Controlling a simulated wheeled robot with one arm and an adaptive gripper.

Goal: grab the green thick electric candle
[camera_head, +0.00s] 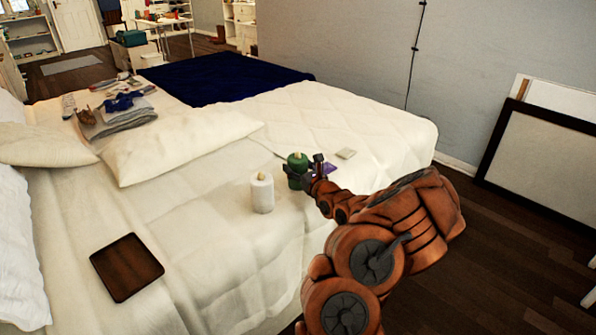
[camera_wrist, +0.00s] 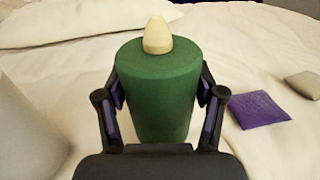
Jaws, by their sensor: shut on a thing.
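The green thick electric candle (camera_head: 297,162) stands upright at the bed's near right part, with a cream flame-shaped tip. In the wrist view the green candle (camera_wrist: 155,90) fills the middle, between the two fingers. My gripper (camera_head: 303,173) is shut on its sides; in the wrist view the fingers of my gripper (camera_wrist: 158,105) press in from left and right. The candle's lower front is hidden behind my gripper's palm. I cannot tell whether its base touches the bed.
A white candle (camera_head: 262,193) stands close left of the green one. A purple square (camera_head: 323,169) and a small beige square (camera_head: 346,154) lie to the right and behind. A brown tray (camera_head: 127,267) lies at the front left. Pillows (camera_head: 180,146) and folded cloth (camera_head: 115,118) lie farther left.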

